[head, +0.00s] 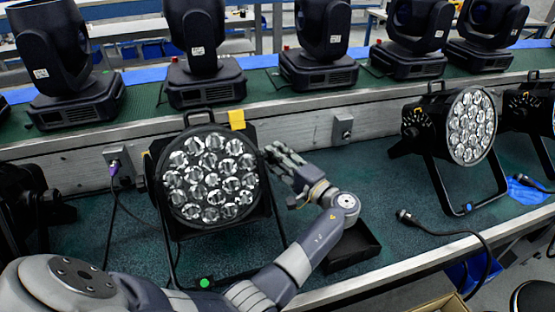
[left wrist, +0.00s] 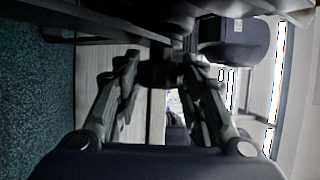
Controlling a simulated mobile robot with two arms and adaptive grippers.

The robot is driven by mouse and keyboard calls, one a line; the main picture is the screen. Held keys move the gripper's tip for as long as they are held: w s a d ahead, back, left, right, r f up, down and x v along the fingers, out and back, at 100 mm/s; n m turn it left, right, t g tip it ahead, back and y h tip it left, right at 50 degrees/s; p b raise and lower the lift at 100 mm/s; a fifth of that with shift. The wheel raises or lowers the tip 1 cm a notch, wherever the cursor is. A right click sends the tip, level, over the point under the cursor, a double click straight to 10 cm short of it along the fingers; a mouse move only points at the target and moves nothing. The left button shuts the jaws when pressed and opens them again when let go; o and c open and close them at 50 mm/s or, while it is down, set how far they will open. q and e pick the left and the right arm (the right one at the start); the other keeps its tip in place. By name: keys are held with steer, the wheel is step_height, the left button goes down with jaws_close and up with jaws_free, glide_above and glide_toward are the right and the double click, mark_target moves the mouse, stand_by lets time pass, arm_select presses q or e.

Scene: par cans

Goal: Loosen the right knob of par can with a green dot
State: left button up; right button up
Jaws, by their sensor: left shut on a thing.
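The par can (head: 210,180) with several clear lenses stands on the bench in its black bracket. The green dot (head: 205,283) is on the bracket's foot. My left arm comes in across the front of the stand, and my left gripper (head: 275,158) is at the can's right side. In the left wrist view my left gripper (left wrist: 160,75) has its two fingers on either side of the dark right knob (left wrist: 160,72) and is shut on it. In the head view the fingers hide the knob. My right gripper is not in view.
A black tray (head: 352,248) lies right of my forearm. A second par can (head: 470,125), with a blue dot (head: 467,208), stands at the right. A cable with a plug (head: 407,217) lies between. Several moving-head lights (head: 320,60) line the raised shelf behind.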

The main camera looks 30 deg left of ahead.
arm_select(q)
steer(key=shift+f, duration=0.1)
steer(key=o, duration=0.9)
steer(key=shift+c, duration=0.2)
steer(key=shift+o, duration=1.1)
steer(key=v, duration=0.7)
steer(key=shift+d, duration=0.2)
steer(key=shift+s, duration=0.1)
